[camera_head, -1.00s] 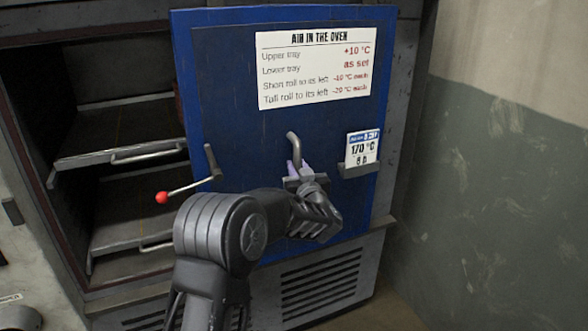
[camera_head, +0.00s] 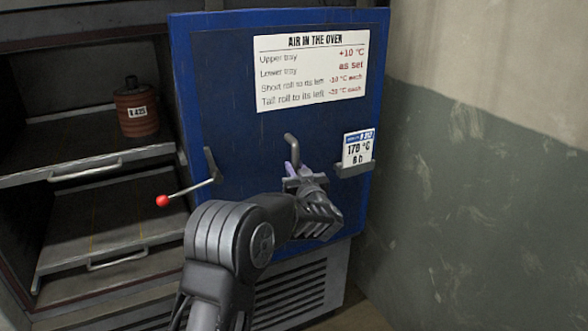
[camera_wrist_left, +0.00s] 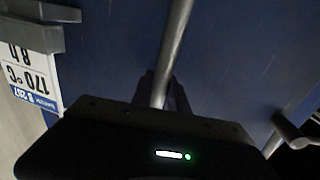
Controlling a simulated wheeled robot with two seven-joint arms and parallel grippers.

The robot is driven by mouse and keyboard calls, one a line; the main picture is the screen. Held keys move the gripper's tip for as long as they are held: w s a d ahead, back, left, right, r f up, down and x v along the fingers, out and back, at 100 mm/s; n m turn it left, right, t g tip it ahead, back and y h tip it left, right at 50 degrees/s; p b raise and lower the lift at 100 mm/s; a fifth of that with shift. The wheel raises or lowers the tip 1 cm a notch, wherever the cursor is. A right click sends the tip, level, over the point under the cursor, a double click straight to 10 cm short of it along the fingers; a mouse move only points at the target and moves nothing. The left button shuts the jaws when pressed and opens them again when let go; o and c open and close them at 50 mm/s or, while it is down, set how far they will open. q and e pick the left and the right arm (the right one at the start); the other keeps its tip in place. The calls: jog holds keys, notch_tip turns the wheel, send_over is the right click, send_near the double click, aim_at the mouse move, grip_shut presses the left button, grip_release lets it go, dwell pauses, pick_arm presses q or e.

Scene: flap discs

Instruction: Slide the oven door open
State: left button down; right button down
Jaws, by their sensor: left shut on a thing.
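The blue oven door (camera_head: 225,130) stands at the right side of the oven opening, with the left part of the inside showing. Its grey bar handle (camera_head: 291,145) is at the middle of the door. My left gripper (camera_head: 297,172) is shut on the handle's lower part; the wrist view shows the bar (camera_wrist_left: 172,55) running down between the fingers, which are mostly hidden. A lever with a red knob (camera_head: 163,201) sticks out from the door's left edge. My right gripper is not in view.
Inside the oven are an upper tray (camera_head: 60,165) and a lower tray (camera_head: 70,258). A brown-red roll (camera_head: 136,112) stands on the upper tray. A card (camera_head: 358,150) sits in a door holder. A wall (camera_head: 480,180) stands at the right.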

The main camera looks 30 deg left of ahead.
pick_arm(q)
jog(key=shift+w+d+r, duration=0.1)
jog(key=shift+d, duration=0.15)
jog(key=c, duration=1.3)
grip_release()
jog(key=shift+w, duration=0.15)
jog(key=shift+s+d, duration=0.1)
jog(key=shift+s, duration=0.1)
jog(key=b+v, duration=0.1)
jog(key=v, duration=0.6)
jog(key=shift+d, duration=0.15)
jog(key=shift+s, duration=0.1)
